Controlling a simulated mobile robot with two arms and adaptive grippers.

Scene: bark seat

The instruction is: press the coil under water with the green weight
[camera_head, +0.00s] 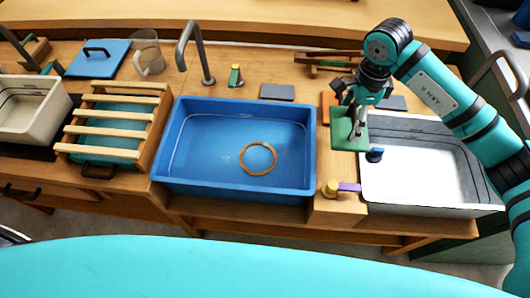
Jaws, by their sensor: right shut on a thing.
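The coil, an orange-brown ring (243,160), lies in the blue basin (232,192), right of its middle. The basin seems to hold clear water; whether the coil floats or rests on the bottom I cannot tell. My right gripper (359,112) is shut on the green weight (343,138), a flat green block with an upright part. It holds the weight just right of the blue basin, by the left end of the grey metal basin (480,205). The gripper partly hides the weight. My left gripper is not in view.
A grey tap (187,45) stands behind the blue basin, beside a small green-and-yellow object (235,76). A slatted wooden rack (110,115) adjoins the basin's left side. A yellow knob with a purple strip (348,187) lies at the front right. The blue basin's top is open.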

